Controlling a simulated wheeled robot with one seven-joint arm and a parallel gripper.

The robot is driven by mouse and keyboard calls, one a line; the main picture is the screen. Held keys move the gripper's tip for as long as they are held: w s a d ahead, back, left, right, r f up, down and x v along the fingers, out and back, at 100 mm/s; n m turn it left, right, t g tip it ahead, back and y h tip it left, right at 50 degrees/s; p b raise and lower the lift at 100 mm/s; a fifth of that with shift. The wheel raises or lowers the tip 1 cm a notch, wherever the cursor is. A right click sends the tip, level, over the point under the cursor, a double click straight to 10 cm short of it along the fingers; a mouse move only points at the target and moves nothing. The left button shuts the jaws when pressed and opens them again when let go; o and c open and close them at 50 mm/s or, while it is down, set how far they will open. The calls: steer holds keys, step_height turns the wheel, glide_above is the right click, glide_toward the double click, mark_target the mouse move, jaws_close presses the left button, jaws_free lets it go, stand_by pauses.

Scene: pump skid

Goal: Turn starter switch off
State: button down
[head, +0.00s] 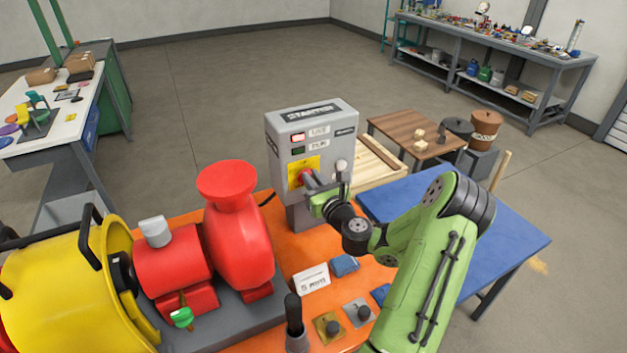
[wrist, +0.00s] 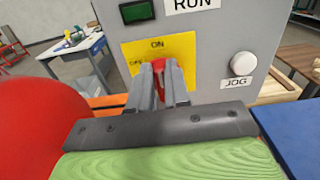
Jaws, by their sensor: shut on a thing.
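The grey starter box (head: 312,125) stands on the orange skid, behind the red pump. On its front is a yellow plate (wrist: 185,48) marked ON at the top and OFF at the left. The red starter switch (wrist: 158,66) sits on this plate, mostly hidden behind my fingers. My gripper (wrist: 161,80) is shut on the red switch at the box face. In the head view my gripper (head: 312,182) reaches the box from the right, with the red switch (head: 307,175) just showing. The handle's exact angle is hard to tell.
A white JOG button (wrist: 240,65) is to the right of the switch, and a dark green indicator (wrist: 137,12) is above. A red lamp (head: 298,137) is lit-looking beside a label. The red pump (head: 238,235) stands close on the left.

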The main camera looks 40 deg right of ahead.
steer(key=n+b, duration=0.3)
steer(key=n, duration=0.1)
steer(key=a+f+n+b, duration=0.1)
steer(key=n+b, duration=0.3)
steer(key=n, duration=0.1)
steer(key=n+b, duration=0.3)
steer(key=n, duration=0.1)
steer(key=shift+w+a+f+n, duration=0.25)
steer(key=shift+a+f+n, duration=0.05)
steer(key=shift+a+n, duration=0.1)
steer(key=n+b, duration=0.4)
steer(key=shift+f, duration=0.2)
steer(key=c, duration=1.1)
jaws_free()
